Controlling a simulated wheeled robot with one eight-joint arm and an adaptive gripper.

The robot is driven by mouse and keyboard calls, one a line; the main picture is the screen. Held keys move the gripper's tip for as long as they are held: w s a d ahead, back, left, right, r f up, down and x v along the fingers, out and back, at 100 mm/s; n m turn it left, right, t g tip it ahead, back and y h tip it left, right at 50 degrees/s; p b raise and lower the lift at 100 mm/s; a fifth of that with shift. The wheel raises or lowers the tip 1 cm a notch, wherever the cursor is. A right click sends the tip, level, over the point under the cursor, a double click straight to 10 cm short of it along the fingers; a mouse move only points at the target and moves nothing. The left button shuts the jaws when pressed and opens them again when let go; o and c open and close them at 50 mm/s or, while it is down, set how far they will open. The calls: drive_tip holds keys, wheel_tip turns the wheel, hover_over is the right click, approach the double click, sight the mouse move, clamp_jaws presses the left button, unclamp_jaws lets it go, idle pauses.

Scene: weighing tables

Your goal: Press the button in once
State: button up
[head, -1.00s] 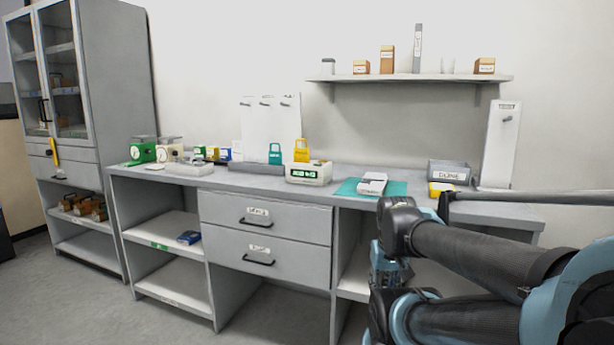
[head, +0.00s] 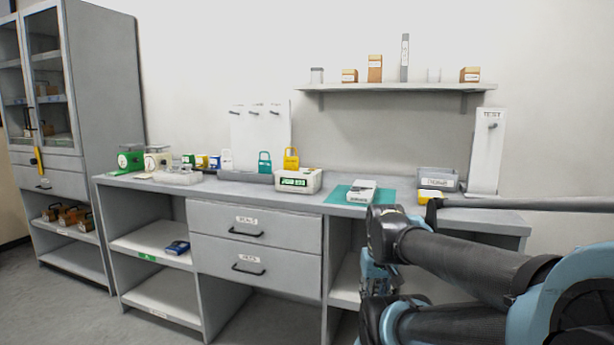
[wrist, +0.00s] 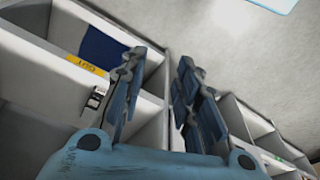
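No button can be made out for certain at this size. In the head view my arm covers the lower right, and the fingertips cannot be made out there.
The bench (head: 150,184) holds scales at the left, padlock-like coloured items and a grey bin (head: 437,179). Drawers (head: 255,223) and open shelves lie below. A wall shelf (head: 400,87) hangs above. A tall cabinet (head: 107,100) stands left. Floor in front is free.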

clamp_jaws()
idle(1.1)
